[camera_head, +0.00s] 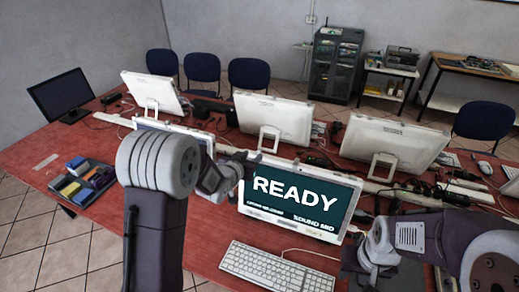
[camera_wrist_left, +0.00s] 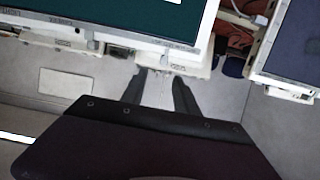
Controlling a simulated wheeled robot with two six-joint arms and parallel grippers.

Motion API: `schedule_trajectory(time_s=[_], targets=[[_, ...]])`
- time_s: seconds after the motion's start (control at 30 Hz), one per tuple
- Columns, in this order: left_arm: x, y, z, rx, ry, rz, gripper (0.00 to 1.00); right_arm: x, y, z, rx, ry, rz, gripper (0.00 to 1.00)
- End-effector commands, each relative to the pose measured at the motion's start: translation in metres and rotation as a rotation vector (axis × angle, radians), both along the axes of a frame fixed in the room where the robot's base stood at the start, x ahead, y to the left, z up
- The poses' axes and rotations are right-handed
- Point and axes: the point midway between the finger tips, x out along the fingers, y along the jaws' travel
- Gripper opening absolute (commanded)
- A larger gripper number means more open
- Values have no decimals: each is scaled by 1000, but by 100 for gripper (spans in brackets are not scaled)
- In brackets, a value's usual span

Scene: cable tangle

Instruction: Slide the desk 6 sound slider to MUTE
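A white-framed monitor (camera_head: 300,199) stands on the red desk and reads READY, with SOUND MID in smaller text below. In the left wrist view, a white-framed dark green screen (camera_wrist_left: 110,20) fills the upper left. My left gripper (camera_head: 238,162) is at the monitor's left edge. In the left wrist view its two dark fingers (camera_wrist_left: 160,90) are apart with nothing visible between them, just below the frame's lower edge. I cannot make out a sound slider there. My right gripper (camera_head: 357,262) is low at the monitor's right; its finger opening is unclear.
A white keyboard (camera_head: 277,267) lies in front of the monitor. Other white monitors (camera_head: 273,119) stand behind, with cables (camera_head: 420,190) tangled at the right. A tray with blue and yellow items (camera_head: 82,182) is at the left.

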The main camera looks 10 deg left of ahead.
Motion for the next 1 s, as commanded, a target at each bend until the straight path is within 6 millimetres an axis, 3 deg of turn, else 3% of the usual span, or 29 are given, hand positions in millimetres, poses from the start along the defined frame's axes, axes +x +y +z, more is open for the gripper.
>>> schedule_trajectory(time_s=[0.2, 0.4, 0.73, 0.87, 1.0], targets=[[41, -8, -15, 0, 2, -1, 36, 0, 0, 16, 0, 0, 0, 36], [68, -13, -28, 1, 2, -1, 36, 0, 0, 23, 0, 0, 0, 36], [74, -14, -32, 0, 1, 0, 36, 0, 0, 23, 0, 0, 0, 36], [74, -14, -31, 0, 1, 0, 0, 0, 0, 23, 0, 0, 0, 36], [74, -14, -31, 0, 1, 0, 0, 0, 0, 23, 0, -1, 0, 36]])
